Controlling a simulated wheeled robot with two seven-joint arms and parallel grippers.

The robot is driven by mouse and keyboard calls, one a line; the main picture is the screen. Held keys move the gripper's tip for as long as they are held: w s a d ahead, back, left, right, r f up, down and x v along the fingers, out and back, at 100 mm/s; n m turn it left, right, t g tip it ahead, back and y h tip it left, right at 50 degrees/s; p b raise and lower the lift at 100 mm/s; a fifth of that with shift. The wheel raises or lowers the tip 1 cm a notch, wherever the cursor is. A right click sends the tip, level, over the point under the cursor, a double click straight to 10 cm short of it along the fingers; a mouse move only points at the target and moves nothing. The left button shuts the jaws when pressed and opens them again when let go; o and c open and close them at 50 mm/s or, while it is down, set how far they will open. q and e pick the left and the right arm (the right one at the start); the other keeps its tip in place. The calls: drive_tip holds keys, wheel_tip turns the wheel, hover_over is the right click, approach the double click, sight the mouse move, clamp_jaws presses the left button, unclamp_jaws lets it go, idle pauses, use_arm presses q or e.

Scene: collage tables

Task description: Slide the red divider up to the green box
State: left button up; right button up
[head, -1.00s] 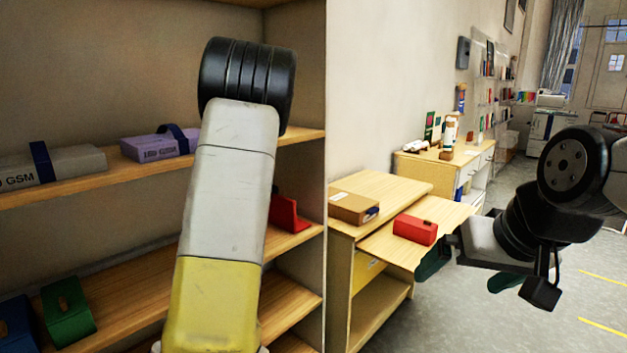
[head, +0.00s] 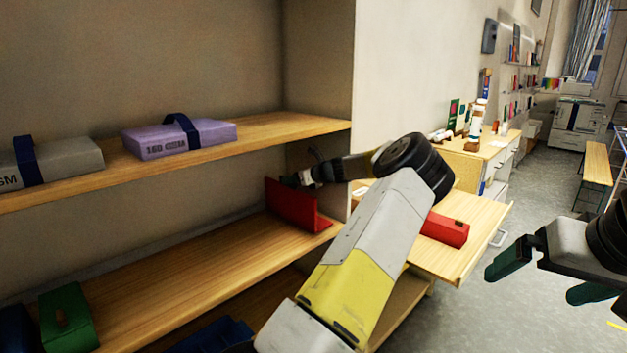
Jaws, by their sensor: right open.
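The red divider (head: 290,203) stands upright at the right end of the middle shelf, in the head view. The green box (head: 68,318) sits on the same shelf far to the left, with bare shelf between them. My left gripper (head: 291,181) is at the divider's upper right side, its dark fingertips next to the plate. The fingers are small and partly hidden, so I cannot tell whether they touch it or are shut. My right gripper (head: 538,277) is open and empty, out at the right over the floor.
A purple pack (head: 180,137) and a grey pack (head: 60,162) lie on the upper shelf (head: 270,128), above the divider's shelf (head: 190,260). A dark blue box (head: 15,328) is left of the green box. A red box (head: 445,229) lies on a wooden desk at right.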

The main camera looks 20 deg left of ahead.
use_arm(q)
drive_tip(key=shift+x, duration=1.6)
clamp_jaws()
